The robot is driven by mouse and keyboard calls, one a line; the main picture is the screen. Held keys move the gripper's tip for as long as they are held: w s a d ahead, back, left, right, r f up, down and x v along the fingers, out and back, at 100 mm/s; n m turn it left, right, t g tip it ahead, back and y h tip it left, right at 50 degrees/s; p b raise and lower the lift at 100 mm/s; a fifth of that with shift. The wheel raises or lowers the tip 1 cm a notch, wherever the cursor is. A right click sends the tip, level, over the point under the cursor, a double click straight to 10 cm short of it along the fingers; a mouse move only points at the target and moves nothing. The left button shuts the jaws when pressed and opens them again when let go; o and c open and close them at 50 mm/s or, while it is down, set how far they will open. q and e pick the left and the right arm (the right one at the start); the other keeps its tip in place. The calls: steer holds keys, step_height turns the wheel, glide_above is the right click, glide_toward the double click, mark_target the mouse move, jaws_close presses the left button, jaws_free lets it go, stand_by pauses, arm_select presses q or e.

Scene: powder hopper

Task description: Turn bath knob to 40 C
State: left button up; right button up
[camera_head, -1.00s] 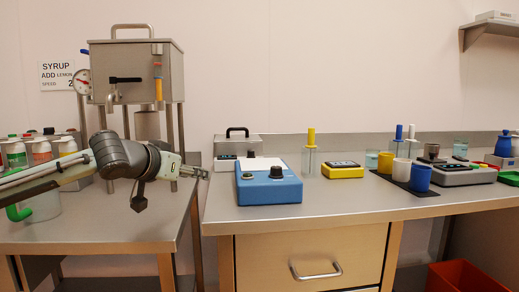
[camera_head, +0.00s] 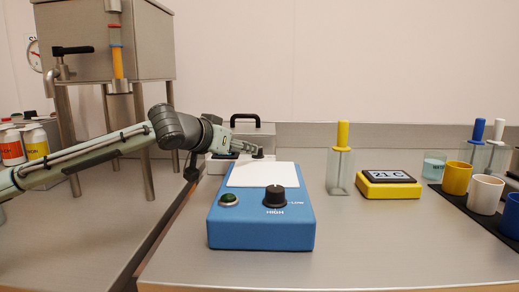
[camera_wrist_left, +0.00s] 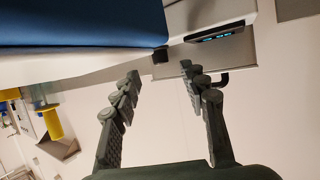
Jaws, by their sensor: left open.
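The water bath (camera_head: 216,165) is a pale box with a steel lid and black handle, behind the blue unit in the head view. Its small dark knob (camera_head: 258,153) is partly hidden by the blue unit and my gripper; its setting cannot be read. In the left wrist view, the bath front (camera_wrist_left: 190,15) carries a lit display (camera_wrist_left: 215,32), with the black knob (camera_wrist_left: 160,56) beside it. My left gripper (camera_head: 252,149) is at the bath front, close to the knob. In the wrist view its fingers (camera_wrist_left: 160,71) are apart, with the knob just beyond the gap. My right gripper is out of view.
The blue unit (camera_head: 262,231) with a white top and its own black knob stands just in front of the bath. A yellow display block (camera_head: 388,185) reads 21 C. A yellow-handled item stands in a glass holder (camera_head: 340,172). The steel hopper (camera_head: 110,40) is at left.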

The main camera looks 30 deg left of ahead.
arm_select(q)
steer(key=shift+w, duration=0.35)
steer(key=p+x, duration=0.2)
steer(key=x, duration=0.4)
steer(key=shift+w+f, duration=0.2)
steer(key=shift+f, duration=0.1)
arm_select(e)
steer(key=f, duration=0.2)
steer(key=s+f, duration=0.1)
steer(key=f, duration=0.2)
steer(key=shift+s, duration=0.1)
arm_select(q)
steer(key=shift+c, duration=0.5)
jaws_close()
